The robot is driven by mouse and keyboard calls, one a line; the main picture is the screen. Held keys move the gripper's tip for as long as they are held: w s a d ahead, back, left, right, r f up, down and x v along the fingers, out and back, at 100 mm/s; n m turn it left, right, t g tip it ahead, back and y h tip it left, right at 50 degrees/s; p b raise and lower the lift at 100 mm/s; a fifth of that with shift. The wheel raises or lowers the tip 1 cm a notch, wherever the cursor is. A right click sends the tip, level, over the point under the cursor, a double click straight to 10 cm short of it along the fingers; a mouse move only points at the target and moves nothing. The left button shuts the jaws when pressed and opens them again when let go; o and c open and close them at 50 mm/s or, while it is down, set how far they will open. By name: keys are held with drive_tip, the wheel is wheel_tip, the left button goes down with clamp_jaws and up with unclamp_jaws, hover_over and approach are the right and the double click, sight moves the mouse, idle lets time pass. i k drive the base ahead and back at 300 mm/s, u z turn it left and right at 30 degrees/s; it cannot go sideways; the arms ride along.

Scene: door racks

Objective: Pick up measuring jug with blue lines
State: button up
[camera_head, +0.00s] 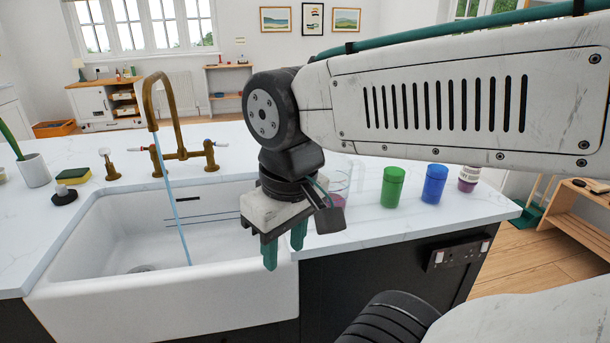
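A clear see-through vessel (341,184) stands on the white counter just right of the sink, partly hidden behind my gripper. It has a pinkish tint; I cannot make out blue lines or a handle on it, so I cannot tell if it is the measuring jug. My gripper (284,247) points down in front of the sink's right end. Its two teal fingers are apart with nothing seen between them. In the picture the fingers are left of and below the clear vessel.
A green cup (392,187), a blue cup (434,184) and a small purple jar (468,179) stand rightward on the counter (400,222). Water runs from a brass tap (177,110) into the white sink (125,240). A sponge (73,176) and pot (34,171) are left.

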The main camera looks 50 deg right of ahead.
sight(338, 168)
drive_tip(key=z, duration=2.95)
drive_tip(key=k, duration=1.25)
drive_tip(key=u, duration=2.05)
drive_tip(key=i, duration=0.5)
drive_tip(key=z, duration=0.05)
